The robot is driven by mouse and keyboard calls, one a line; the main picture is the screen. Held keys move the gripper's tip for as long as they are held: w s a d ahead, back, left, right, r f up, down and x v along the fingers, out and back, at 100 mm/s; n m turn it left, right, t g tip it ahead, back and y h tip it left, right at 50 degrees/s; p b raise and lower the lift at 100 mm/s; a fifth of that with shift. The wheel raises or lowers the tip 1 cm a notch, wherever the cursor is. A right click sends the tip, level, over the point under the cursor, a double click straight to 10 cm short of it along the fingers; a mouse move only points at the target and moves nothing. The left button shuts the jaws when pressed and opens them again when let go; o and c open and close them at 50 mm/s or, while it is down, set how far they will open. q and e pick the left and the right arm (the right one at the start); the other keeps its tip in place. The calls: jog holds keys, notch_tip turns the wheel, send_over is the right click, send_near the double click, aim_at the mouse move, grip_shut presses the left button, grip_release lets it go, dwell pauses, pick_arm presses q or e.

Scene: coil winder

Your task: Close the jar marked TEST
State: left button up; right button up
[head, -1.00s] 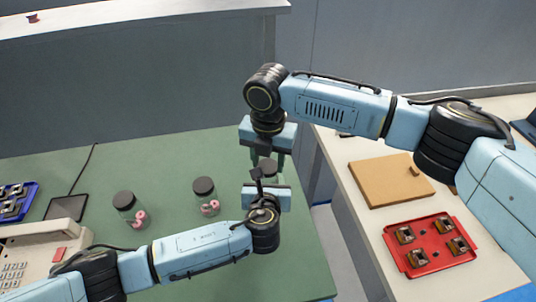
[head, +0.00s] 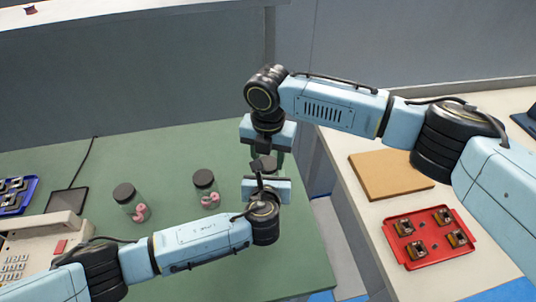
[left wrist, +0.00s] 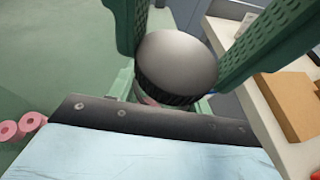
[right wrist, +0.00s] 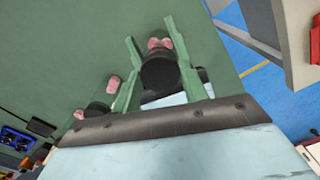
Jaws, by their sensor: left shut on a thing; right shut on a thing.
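My right gripper (head: 266,157) comes down from above and is shut on a dark round lid (left wrist: 178,62). The lid also shows between its green fingers in the right wrist view (right wrist: 160,72). My left gripper (head: 265,178) is below it, shut on a clear jar (left wrist: 146,100) directly under the lid. Pink pieces show at this jar in the right wrist view. The lid sits at the jar's mouth; I cannot tell whether it is seated or tightened. The grippers hide most of the jar, and no TEST marking is readable.
A red tray (head: 429,236) and brown board (head: 388,174) lie on the right counter.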

jog(key=shift+f, duration=0.55)
pick_arm(q)
grip_shut()
pick_arm(e)
jog(key=o, duration=0.9)
jog(key=shift+o, duration=0.2)
jog(key=shift+r, duration=2.25)
jog(key=shift+c, duration=0.4)
notch_tip(320, 180, up, 3)
jog(key=n, duration=0.5)
jog(key=shift+r, duration=0.1)
